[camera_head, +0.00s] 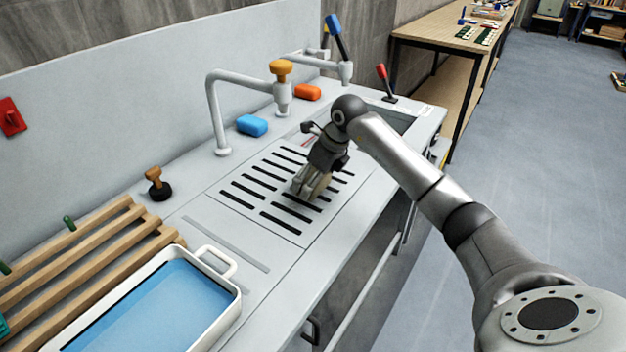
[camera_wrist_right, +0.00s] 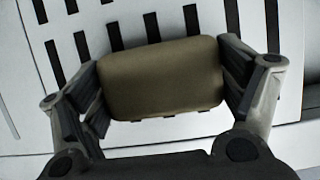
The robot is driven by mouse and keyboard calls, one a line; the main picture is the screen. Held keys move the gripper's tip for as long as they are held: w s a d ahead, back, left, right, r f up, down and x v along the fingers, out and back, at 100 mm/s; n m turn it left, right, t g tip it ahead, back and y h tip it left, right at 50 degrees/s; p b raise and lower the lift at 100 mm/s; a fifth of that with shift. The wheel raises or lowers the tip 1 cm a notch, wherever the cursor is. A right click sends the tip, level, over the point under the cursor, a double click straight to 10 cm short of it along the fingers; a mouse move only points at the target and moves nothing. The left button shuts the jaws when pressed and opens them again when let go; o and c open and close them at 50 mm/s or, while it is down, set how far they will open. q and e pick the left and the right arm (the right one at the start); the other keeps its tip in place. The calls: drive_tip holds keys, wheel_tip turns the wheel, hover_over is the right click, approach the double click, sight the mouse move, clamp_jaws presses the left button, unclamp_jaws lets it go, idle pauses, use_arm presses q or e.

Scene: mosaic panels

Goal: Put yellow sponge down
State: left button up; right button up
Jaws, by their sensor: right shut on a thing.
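The yellow sponge (camera_wrist_right: 162,78), dull olive-yellow in this light, is between the fingers of my right gripper (camera_wrist_right: 165,85) in the right wrist view. The fingers press on its two short ends. In the head view my right gripper (camera_head: 312,190) points down over the slotted drain panel (camera_head: 238,203), and a tan bit of the sponge (camera_head: 322,186) shows at its fingers. The slots lie behind the sponge in the wrist view. I cannot tell whether the sponge touches the panel. My left gripper is not in view.
A blue sponge (camera_head: 252,125) and an orange sponge (camera_head: 307,92) lie behind the panel near the faucets (camera_head: 215,110). A white basin of blue water (camera_head: 228,318) and a wooden rack (camera_head: 85,245) stand at the left. A wooden-handled stopper (camera_head: 157,185) stands by the rack.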

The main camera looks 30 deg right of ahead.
drive_tip(key=shift+f, duration=0.6)
drive_tip(key=shift+f, duration=0.1)
drive_tip(key=o, duration=0.7)
drive_tip(key=shift+r, duration=0.3)
drive_tip(key=b+v, duration=0.1)
drive_tip(key=v, duration=1)
drive_tip(key=shift+s+r, duration=0.2)
drive_tip(key=shift+r, duration=0.15)
